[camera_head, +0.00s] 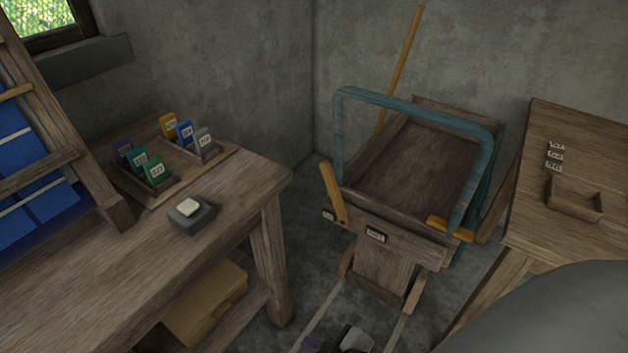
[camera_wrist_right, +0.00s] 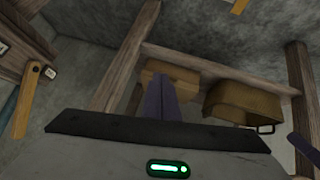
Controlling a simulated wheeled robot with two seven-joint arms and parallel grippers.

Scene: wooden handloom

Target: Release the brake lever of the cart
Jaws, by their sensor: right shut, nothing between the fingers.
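The cart (camera_head: 405,170) is a wooden box with a teal tubular handle frame (camera_head: 415,108). A yellow-orange lever (camera_head: 333,193) stands tilted at the left of its near end, beside a small white plate. Another yellow piece (camera_head: 450,228) lies nearly flat at the right of that end. I cannot read which is marked as the brake. In the right wrist view an orange lever (camera_wrist_right: 27,100) with a white plate shows at the left edge. My right gripper (camera_head: 318,345), low in front of the cart, is shut and empty, apart from the lever; its purple fingers (camera_wrist_right: 161,98) are together. My left gripper is out of view.
A wooden workbench (camera_head: 235,225) stands at the left, with a card tray and a box (camera_head: 207,302) on its lower shelf. Another table (camera_head: 570,125) stands at the right. Two pale rails (camera_head: 325,312) run along the floor. My own arm covers the lower right.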

